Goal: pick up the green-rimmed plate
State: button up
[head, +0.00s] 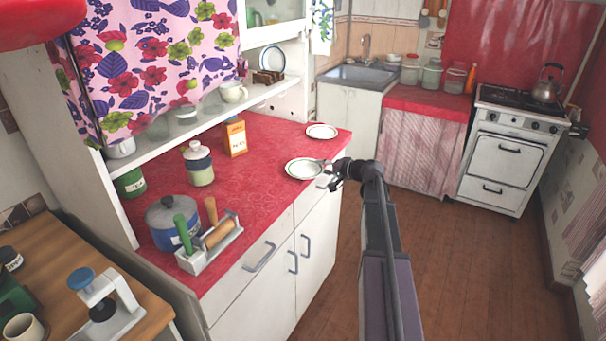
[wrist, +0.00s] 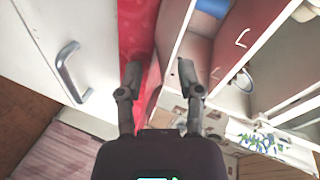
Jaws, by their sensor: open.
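Two white plates lie flat on the red counter: a nearer plate (head: 302,169) at its front edge and a farther plate (head: 321,131) near its far end. Both have thin darker rims; I cannot tell from their colour which is the green-rimmed one. My gripper (head: 331,177) is at the counter's front edge, just right of the nearer plate; its fingertips overlap or sit close to that plate's right side, and contact is unclear. In the wrist view my gripper (wrist: 160,70) is open, with red counter surface behind the gap and no plate seen between the fingers.
On the red counter (head: 262,188) stand an orange carton (head: 236,137), a lidded jar (head: 199,164), a blue pot (head: 172,222) and a utensil rack (head: 210,246). Another plate (head: 272,62) leans on the shelf above. Open floor (head: 430,260) lies to the right.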

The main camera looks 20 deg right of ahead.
dwell(0.5)
grip_shut()
